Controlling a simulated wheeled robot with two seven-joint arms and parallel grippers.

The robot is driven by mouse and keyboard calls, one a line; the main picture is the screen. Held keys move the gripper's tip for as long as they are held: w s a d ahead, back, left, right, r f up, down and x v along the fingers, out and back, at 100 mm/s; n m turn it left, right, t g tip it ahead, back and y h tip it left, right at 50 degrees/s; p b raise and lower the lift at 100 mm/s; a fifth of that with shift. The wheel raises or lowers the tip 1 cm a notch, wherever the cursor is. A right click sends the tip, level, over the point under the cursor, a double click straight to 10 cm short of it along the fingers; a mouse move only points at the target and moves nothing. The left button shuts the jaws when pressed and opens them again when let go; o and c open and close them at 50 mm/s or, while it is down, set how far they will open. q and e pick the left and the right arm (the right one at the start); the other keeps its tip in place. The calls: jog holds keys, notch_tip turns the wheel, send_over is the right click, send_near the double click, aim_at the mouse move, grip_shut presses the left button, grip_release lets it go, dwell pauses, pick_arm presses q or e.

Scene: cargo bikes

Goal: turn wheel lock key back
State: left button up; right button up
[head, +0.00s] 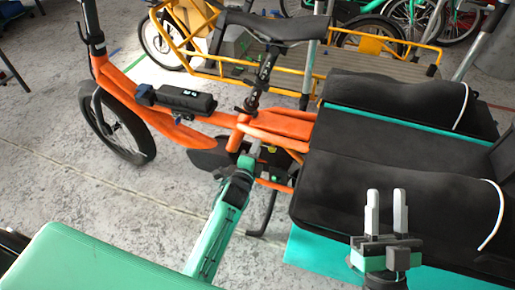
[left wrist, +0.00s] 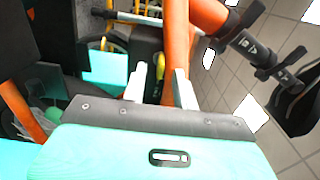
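The orange cargo bike (head: 165,118) stands in front of me with its frame running from upper left to the middle. My left gripper (head: 256,145) is at the orange frame below the saddle post, and its tips are partly hidden. In the left wrist view, its two pale fingers (left wrist: 160,78) stand apart, with the orange frame (left wrist: 178,45) just beyond them. A small yellow piece shows between the fingers; I cannot tell whether it is the wheel lock key. No key is clearly visible. My right gripper (head: 386,200) points up, open and empty, at the lower right.
A black saddle (head: 275,27) is above the left gripper. Black padded cargo seats (head: 400,190) fill the right side, close to my right gripper. A yellow cargo bike (head: 195,50) stands behind. Bare concrete floor (head: 80,190) lies at the left.

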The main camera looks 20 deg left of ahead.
pick_arm(q)
jog(key=shift+w, duration=0.7)
pick_arm(e)
jog(key=shift+s+d+r+t, duration=0.25)
jog(key=shift+r+t, duration=0.25)
jog(key=shift+r, duration=0.15)
pick_arm(q)
jog(key=shift+c, duration=0.2)
grip_shut()
